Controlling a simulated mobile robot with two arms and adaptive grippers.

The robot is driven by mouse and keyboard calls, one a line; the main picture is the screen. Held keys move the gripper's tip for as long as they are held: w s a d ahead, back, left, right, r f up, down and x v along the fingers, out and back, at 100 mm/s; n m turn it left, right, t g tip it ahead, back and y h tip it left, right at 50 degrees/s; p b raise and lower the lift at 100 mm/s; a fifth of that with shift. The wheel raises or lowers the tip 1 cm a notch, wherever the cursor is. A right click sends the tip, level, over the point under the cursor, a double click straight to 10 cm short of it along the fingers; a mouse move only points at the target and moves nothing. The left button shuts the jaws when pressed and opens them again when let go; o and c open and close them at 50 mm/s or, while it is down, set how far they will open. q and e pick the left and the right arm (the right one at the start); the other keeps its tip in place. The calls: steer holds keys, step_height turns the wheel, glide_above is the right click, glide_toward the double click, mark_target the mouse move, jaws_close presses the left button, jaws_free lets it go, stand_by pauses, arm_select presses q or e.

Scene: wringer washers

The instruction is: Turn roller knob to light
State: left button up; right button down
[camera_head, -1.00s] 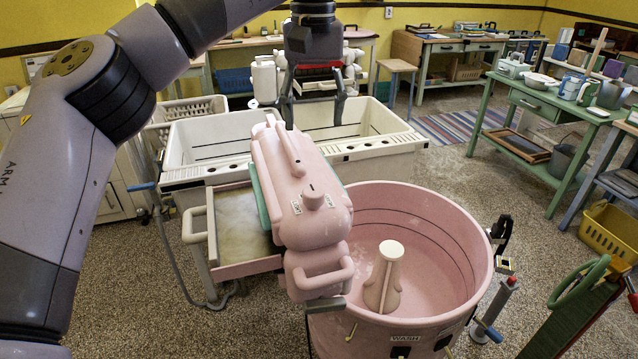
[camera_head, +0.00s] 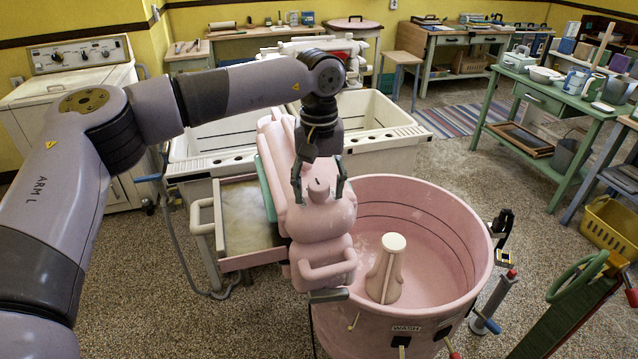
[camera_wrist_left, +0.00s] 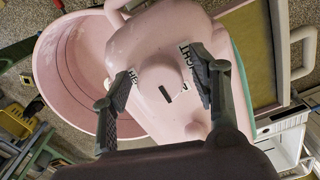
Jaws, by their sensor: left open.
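The roller knob (camera_head: 318,190) is a small pink knob with a dark pointer mark, on top of the pink wringer head (camera_head: 320,222). In the left wrist view the knob (camera_wrist_left: 162,78) lies between the fingers, its dark mark slanted. A label reading "LIGHT" (camera_wrist_left: 187,56) is partly covered by one finger, and another label (camera_wrist_left: 133,76) is partly hidden by the other. My left gripper (camera_head: 319,190) is open, pointing down, with one finger on each side of the knob. I cannot tell if the fingers touch it. My right gripper is not in view.
The pink wash tub (camera_head: 430,225) with its agitator (camera_head: 386,268) stands right of the wringer. White rinse tubs (camera_head: 385,140) are behind. A tray (camera_head: 245,220) is on the left. A green table (camera_head: 545,100) stands at the right; speckled floor lies between.

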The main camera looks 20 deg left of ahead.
arm_select(q)
steer(key=shift+s, duration=0.1)
steer(key=shift+c, duration=0.2)
steer(key=c, duration=1.1)
